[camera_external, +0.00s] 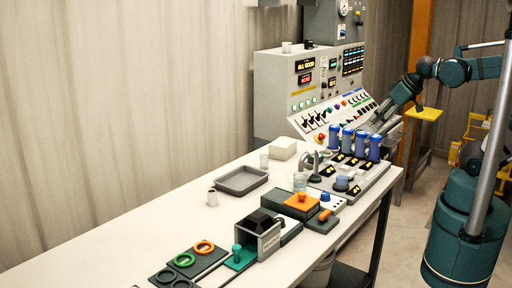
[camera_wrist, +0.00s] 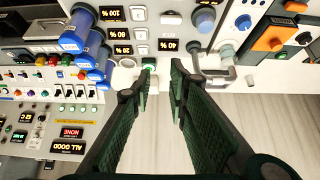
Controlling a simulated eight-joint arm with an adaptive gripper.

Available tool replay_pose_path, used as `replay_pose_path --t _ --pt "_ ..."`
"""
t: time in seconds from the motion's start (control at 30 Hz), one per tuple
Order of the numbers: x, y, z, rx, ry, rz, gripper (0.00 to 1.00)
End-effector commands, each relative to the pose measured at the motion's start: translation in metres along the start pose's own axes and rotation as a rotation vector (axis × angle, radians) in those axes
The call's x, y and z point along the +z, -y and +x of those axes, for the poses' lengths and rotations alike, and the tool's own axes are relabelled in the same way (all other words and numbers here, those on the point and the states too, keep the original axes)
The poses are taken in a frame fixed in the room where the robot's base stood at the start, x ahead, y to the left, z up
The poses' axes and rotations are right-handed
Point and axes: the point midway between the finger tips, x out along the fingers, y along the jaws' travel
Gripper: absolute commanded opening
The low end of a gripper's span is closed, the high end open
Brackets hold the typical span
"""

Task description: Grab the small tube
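Several upright blue tubes (camera_external: 361,146) stand in a row at the back of the dip-tank unit in the external view. In the wrist view, blue tubes (camera_wrist: 75,35) of differing apparent size show at the upper left, outside my fingers. I cannot tell which one is the small tube. My gripper (camera_external: 376,122) is above the back of the tube row, pointing down. In the wrist view its two dark green fingers (camera_wrist: 163,66) are apart, with no held object visible between them.
A sloped control panel (camera_external: 335,117) rises behind the tubes. A grey tray (camera_external: 241,181), a white block (camera_external: 283,148) and an orange-topped box (camera_external: 300,201) stand nearby. The table's left part has free room.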

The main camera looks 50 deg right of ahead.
Motion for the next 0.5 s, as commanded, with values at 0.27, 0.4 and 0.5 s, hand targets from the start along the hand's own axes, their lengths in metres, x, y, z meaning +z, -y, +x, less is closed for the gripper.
replay_pose_path --t 0.27,0.4,0.5 --pt "0.0 0.0 0.0 0.0 0.0 0.0 0.39" --pt "0.0 0.0 0.0 0.0 0.0 0.0 0.39" --pt "-0.0008 0.0003 0.0005 0.0 0.0 -0.006 0.39"
